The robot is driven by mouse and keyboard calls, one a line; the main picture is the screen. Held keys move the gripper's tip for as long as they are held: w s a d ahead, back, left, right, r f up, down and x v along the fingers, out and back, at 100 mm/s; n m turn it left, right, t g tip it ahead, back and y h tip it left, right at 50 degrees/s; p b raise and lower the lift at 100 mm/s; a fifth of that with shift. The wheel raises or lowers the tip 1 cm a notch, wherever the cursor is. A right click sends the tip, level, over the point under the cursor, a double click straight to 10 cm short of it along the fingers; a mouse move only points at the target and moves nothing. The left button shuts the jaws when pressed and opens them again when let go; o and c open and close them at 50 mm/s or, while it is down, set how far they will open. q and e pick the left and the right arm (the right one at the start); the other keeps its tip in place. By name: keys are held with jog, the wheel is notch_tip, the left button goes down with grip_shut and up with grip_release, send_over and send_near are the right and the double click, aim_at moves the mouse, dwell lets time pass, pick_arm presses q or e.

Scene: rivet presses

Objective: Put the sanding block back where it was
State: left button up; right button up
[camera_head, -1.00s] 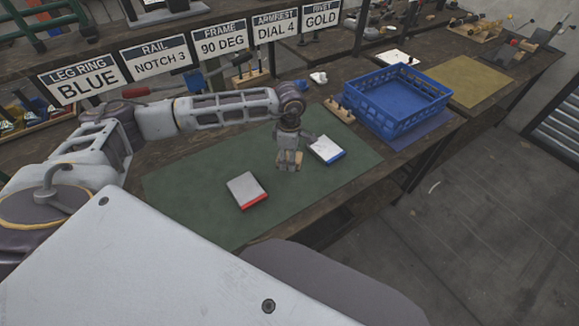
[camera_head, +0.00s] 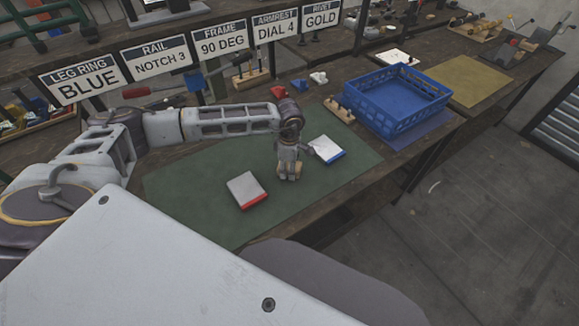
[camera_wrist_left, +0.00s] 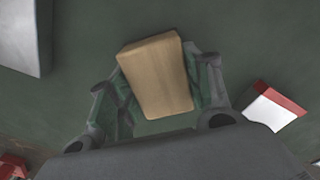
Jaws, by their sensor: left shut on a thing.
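The tan sanding block (camera_wrist_left: 157,76) shows in the left wrist view between the fingers of my left gripper (camera_wrist_left: 160,98). The gripper is shut on it. In the head view my left gripper (camera_head: 289,175) points down over the green mat (camera_head: 200,200), between two white boxes. The block is mostly hidden by the fingers there. I cannot tell whether it touches the mat. My right gripper is not in view.
A white box with a red edge (camera_head: 245,188) lies left of the gripper, and one with a blue edge (camera_head: 327,148) lies close on its right. A blue crate (camera_head: 440,112) stands further right. Red (camera_head: 278,92) and blue (camera_head: 300,86) pieces lie behind the arm.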

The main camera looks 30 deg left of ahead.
pick_arm(q)
jog(key=shift+f, duration=0.15)
jog(key=o, duration=0.7)
jog(key=shift+o, duration=1.5)
jog(key=shift+r, duration=0.65)
notch_tip(320, 180, up, 3)
jog(key=shift+r, duration=0.15)
notch_tip(320, 180, up, 6)
jog(key=shift+b, duration=0.45)
jog(key=shift+r, duration=0.9)
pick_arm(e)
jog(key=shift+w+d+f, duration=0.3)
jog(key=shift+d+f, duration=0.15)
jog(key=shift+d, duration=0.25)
